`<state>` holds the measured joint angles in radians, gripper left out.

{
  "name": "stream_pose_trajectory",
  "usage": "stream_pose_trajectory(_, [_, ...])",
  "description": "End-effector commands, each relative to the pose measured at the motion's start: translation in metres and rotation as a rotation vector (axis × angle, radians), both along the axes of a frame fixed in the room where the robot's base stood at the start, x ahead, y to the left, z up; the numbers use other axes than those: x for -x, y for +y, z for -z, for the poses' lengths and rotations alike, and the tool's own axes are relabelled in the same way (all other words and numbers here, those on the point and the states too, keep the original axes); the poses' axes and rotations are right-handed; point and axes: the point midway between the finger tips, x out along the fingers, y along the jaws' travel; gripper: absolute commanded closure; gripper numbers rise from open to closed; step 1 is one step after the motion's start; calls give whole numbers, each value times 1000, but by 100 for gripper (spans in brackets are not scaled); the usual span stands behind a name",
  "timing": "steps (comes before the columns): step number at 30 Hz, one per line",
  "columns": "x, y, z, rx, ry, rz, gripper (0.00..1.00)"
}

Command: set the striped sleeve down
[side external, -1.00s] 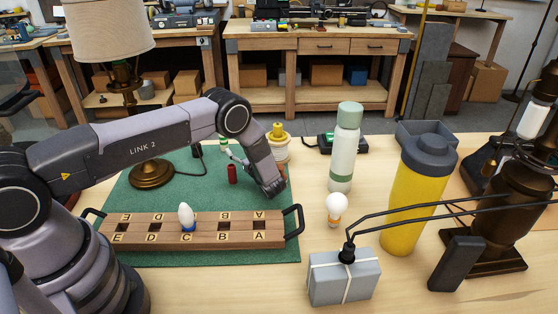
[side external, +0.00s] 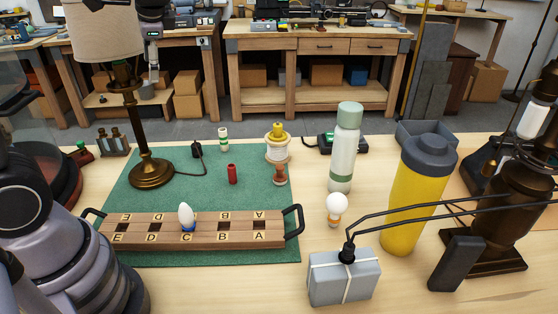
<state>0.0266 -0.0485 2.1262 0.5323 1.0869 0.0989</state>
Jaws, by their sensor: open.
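The striped sleeve (side external: 223,139), a small green and white banded cylinder, stands upright near the back edge of the green mat (side external: 200,192). Nothing touches it. My gripper (side external: 153,77) is raised at the upper left, behind the lamp and well away from the sleeve. It is open and small in the picture, and its fingertips are hard to make out.
A lamp (side external: 150,172) stands on the mat's left, its cord ending near the sleeve. A red cylinder (side external: 232,174), a yellow-topped spool (side external: 277,150) and a lettered wooden rack (side external: 190,230) share the mat. A pale bottle (side external: 344,150) stands right of it.

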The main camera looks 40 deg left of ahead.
Motion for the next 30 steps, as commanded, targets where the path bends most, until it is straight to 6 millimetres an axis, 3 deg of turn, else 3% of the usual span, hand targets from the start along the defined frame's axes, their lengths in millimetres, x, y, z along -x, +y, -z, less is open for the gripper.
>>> stream_pose_trajectory(1, [23, -9, -9, 68, -78, -37, 47])
stream_pose_trajectory(6, [84, -45, -18, 308, -305, -153, 47])
stream_pose_trajectory(12, [123, -72, -17, 500, -474, -233, 47])
stream_pose_trajectory(17, [131, -80, -15, 553, -516, -254, 47])
stream_pose_trajectory(30, [131, -80, -15, 553, -516, -254, 47])
